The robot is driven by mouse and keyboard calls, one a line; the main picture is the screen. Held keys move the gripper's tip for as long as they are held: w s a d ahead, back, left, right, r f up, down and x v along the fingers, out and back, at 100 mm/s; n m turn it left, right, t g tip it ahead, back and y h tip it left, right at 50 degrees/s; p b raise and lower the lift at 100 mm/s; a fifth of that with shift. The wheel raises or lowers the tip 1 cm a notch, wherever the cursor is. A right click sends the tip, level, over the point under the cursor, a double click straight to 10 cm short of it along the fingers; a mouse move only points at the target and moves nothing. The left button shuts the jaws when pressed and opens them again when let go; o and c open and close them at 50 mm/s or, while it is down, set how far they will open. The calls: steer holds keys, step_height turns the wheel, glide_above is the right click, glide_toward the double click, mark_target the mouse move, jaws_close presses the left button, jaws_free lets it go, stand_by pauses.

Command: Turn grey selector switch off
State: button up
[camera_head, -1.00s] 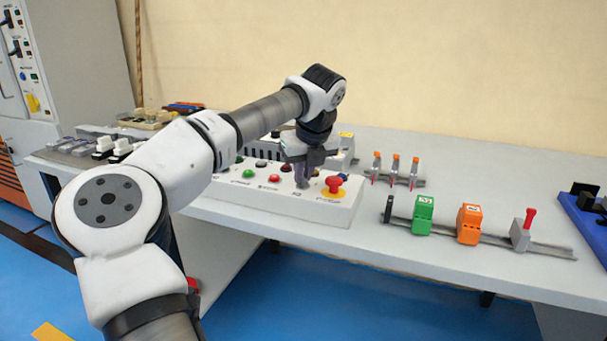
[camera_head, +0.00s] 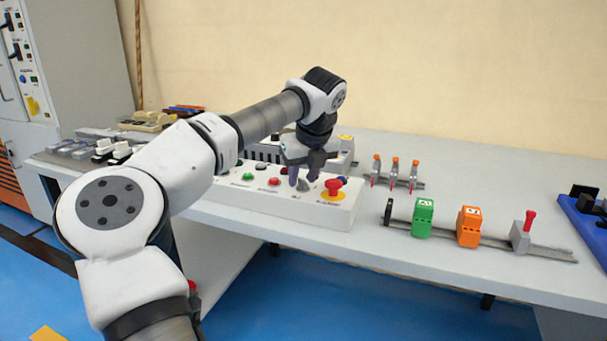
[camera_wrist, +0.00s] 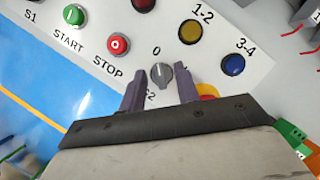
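The grey selector switch (camera_wrist: 160,75) is a round knob with a raised ridge on the white control box (camera_head: 233,195). A "0" is printed above it and "S2" below, partly hidden. In the wrist view the ridge runs roughly up and down, near the "0"; its exact setting is hard to tell. My gripper (camera_wrist: 160,88) is open, with one dark finger on each side of the knob and a visible gap to each. In the head view my gripper (camera_head: 303,180) is low over the box, with the switch (camera_head: 304,187) partly showing between the fingers.
The red emergency stop (camera_head: 334,185) on its yellow base sits close to the right of the switch. A red STOP button (camera_wrist: 118,44), green START button (camera_wrist: 74,15), yellow lamp (camera_wrist: 190,32) and blue lamp (camera_wrist: 233,64) are nearby. A rail with a green block (camera_head: 422,217) stands right.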

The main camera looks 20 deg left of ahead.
steer(key=p+v, duration=0.2)
steer(key=v, duration=1.2)
steer(key=shift+f, duration=0.1)
